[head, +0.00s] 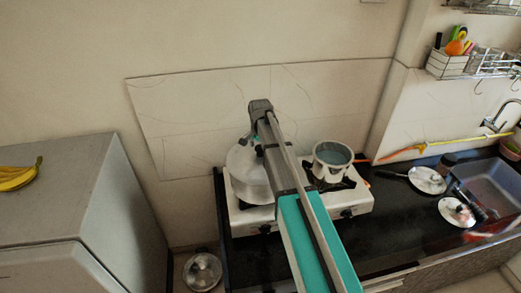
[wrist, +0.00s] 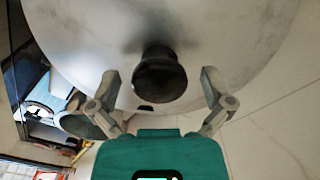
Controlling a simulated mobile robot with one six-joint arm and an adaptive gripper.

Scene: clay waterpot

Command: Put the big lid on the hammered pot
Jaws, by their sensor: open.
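In the wrist view, a large pale, rounded metal surface, seemingly the big lid (wrist: 70,25), fills the top. Its dark knob (wrist: 160,85) stands between the fingers of my gripper (wrist: 159,73). The gripper is open, one finger on each side of the knob, with gaps showing. In the head view, a large pale metal vessel with a domed top (head: 246,172) stands on the left of the stove, partly behind my arm. I cannot tell for sure which vessel is the hammered pot.
A smaller open pot (head: 332,160) stands on the right of the white stove (head: 260,215). A round metal item (head: 202,271) sits low at left. The wall is close behind the stove.

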